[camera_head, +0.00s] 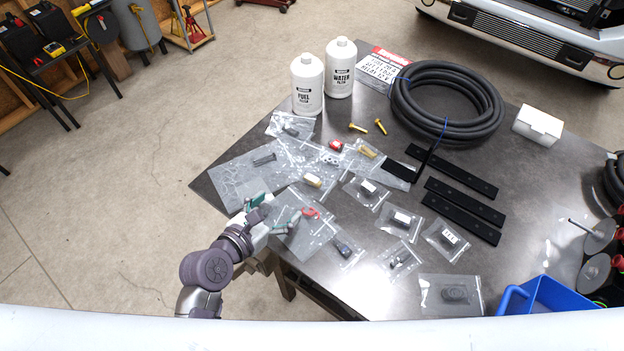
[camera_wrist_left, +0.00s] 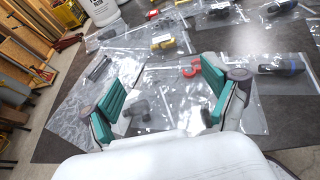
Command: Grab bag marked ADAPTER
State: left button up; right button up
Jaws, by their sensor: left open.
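Several clear bags with small parts lie on the dark table; I cannot read ADAPTER on any of them. My left gripper (camera_head: 268,214) is open and empty over the table's left front edge, with a bag holding a red hook-shaped part (camera_head: 309,212) just to its right. In the left wrist view, clear plastic with a grey part (camera_wrist_left: 140,106) lies between and beyond the open teal fingers (camera_wrist_left: 166,95). The red part (camera_wrist_left: 190,68) is just beyond the right finger. Bags with a cream part (camera_head: 312,181) and a dark part (camera_head: 343,249) lie nearby. My right gripper is not in view.
White FUEL (camera_head: 307,88) and WATER (camera_head: 340,70) bottles stand at the back left of the table (camera_head: 540,190). A black hose coil (camera_head: 446,100), black strips (camera_head: 462,210), a white box (camera_head: 538,125) and a blue bin (camera_head: 552,297) lie rightward. Bags overlap near the gripper.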

aim_at(309, 182)
pick_arm(q)
jog(key=x, duration=0.8)
jog(key=shift+p, duration=0.4)
jog(key=shift+w+d, duration=0.4)
jog(key=p+x, duration=0.1)
jog(key=x, duration=0.2)
jog(key=shift+d+f, duration=0.2)
jog(key=shift+w+d+f, duration=0.15)
jog(key=shift+w+f, duration=0.1)
jog(key=shift+w, duration=0.15)
jog(key=shift+s+r, duration=0.1)
jog(key=shift+c, duration=1.1)
jog(key=c, duration=1)
